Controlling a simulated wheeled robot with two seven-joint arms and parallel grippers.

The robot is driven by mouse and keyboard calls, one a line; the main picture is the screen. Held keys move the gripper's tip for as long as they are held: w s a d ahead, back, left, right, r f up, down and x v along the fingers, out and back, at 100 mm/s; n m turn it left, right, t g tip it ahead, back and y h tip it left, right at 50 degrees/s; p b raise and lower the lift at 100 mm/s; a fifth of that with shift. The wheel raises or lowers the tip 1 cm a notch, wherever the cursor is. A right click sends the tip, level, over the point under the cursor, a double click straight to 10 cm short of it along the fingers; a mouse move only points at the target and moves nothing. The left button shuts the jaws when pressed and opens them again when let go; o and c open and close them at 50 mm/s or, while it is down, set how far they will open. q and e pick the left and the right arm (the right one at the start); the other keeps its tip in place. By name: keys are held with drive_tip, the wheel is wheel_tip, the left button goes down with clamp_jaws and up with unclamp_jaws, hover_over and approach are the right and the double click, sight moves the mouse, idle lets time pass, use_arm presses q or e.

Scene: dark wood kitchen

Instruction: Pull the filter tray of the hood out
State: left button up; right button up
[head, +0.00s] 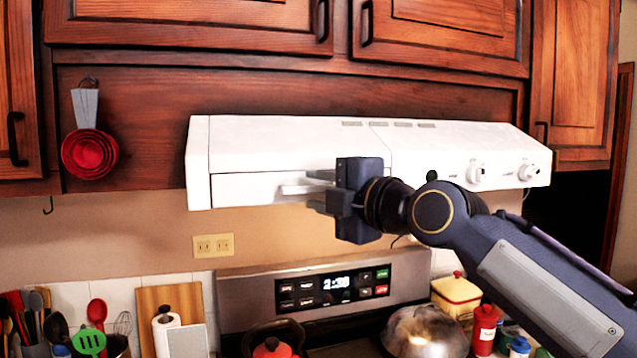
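The white range hood (290,140) is mounted under the dark wood cabinets. Its filter tray (245,190) is a white front panel at the lower left of the hood, and it looks flush with the body. A small white handle (297,189) sticks out from the tray. My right gripper (319,190) is at the right part of this handle, one finger above it and one below. The fingers look apart, with the handle between them. The gripper body hides the tray's right end. My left gripper is not in view.
Two knobs (475,172) are on the hood's right front. Below stand a stove with a control panel (333,287), a red kettle (273,348) and a metal dome lid (424,332). Red measuring cups (90,153) hang at the left. The space before the tray's left half is clear.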

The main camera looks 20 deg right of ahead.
drive_tip(key=shift+w, duration=0.2)
drive_tip(key=shift+c, duration=0.2)
clamp_jaws()
drive_tip(key=shift+s, duration=0.55)
drive_tip(key=s+b, duration=0.4)
drive_tip(key=s, duration=1.5)
drive_tip(key=shift+s+d, duration=0.25)
drive_tip(key=shift+d, duration=0.05)
drive_tip(key=shift+f, duration=0.1)
